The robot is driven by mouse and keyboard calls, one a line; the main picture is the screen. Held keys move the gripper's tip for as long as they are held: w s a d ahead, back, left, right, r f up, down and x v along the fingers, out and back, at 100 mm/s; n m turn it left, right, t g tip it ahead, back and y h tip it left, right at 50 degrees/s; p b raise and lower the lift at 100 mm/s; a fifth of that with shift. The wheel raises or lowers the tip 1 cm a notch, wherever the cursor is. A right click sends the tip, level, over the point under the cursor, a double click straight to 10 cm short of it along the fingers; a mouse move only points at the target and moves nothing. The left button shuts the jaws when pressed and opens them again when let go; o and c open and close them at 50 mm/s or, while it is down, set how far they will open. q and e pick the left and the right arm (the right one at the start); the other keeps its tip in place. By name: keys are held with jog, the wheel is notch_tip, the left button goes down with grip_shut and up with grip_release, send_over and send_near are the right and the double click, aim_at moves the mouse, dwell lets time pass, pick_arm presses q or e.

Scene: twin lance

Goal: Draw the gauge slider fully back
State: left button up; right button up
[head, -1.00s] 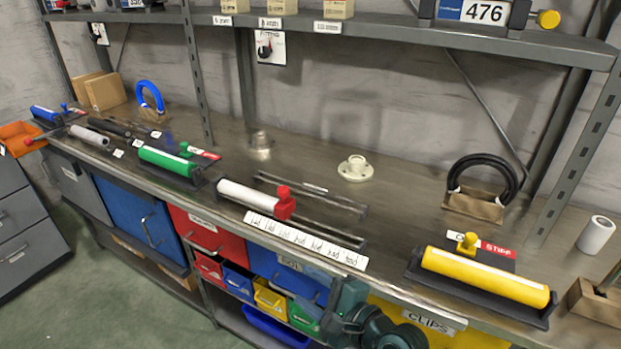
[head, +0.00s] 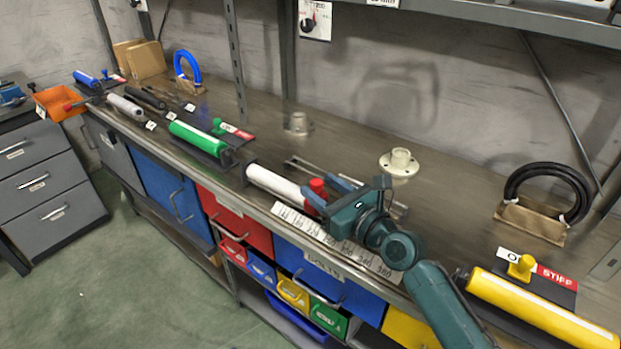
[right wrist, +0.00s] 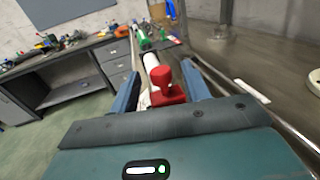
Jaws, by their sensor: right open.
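The gauge slider is a red block with a knob (head: 316,190) at the right end of a white cylinder (head: 272,182) on the bench, beside a numbered scale strip (head: 290,218). My right gripper (head: 325,191) reaches in from the right with its blue fingers at the red slider. In the right wrist view the red slider (right wrist: 167,94) stands between the two spread fingers, with the white cylinder (right wrist: 150,62) beyond it. The right gripper is open; I cannot tell whether a finger touches the slider. My left gripper is not in view.
A green cylinder (head: 198,138) lies left of the gauge and a yellow one (head: 540,308) to its right. A cream flange (head: 399,163) and a black coil (head: 548,195) stand further back. Drawers and colored bins line the bench front.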

aim_at(312, 180)
jog(key=shift+x, duration=2.15)
jog(key=shift+c, duration=0.2)
grip_shut()
